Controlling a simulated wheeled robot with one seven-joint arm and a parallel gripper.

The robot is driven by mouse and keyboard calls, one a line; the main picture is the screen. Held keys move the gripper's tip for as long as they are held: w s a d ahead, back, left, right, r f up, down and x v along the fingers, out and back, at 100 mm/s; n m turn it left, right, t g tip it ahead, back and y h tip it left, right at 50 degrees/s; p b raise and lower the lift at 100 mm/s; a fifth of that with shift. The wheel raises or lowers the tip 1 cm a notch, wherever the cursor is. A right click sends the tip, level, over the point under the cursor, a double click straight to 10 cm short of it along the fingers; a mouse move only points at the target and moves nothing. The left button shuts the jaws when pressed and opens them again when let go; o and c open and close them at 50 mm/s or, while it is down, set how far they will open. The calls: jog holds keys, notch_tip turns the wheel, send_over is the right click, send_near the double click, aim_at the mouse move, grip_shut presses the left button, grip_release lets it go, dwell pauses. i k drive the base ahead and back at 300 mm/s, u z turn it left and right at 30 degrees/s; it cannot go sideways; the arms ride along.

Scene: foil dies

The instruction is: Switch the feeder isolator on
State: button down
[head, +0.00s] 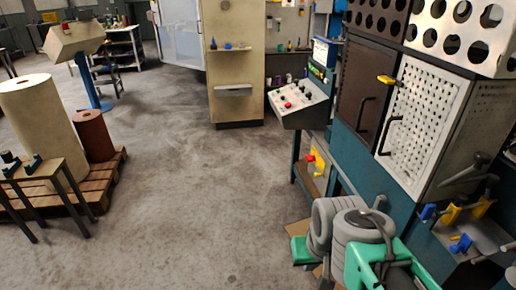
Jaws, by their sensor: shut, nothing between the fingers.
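A small yellow plate with a red part (318,165) sits low beneath the sloped control panel, at the middle right. It looks like an isolator, but no label can be read and its switch position is too small to tell. A yellow handle (387,79) also sticks out on the cabinet front between the dark and white doors; I cannot tell which one is the feeder isolator. Grey and green links of my arm fill the lower right foreground. My gripper's fingers cannot be made out in the head view.
The control panel (302,99) with buttons stands left of the teal cabinet (365,145). A shelf (475,238) with yellow and blue parts is at the lower right. A pallet (82,198) with rolls stands at left. The middle floor (205,190) is clear.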

aim_at(309, 158)
jog(key=u, duration=0.6)
jog(key=i, duration=2.8)
jog(key=z, duration=1.1)
jog(key=i, duration=0.8)
jog(key=z, duration=0.05)
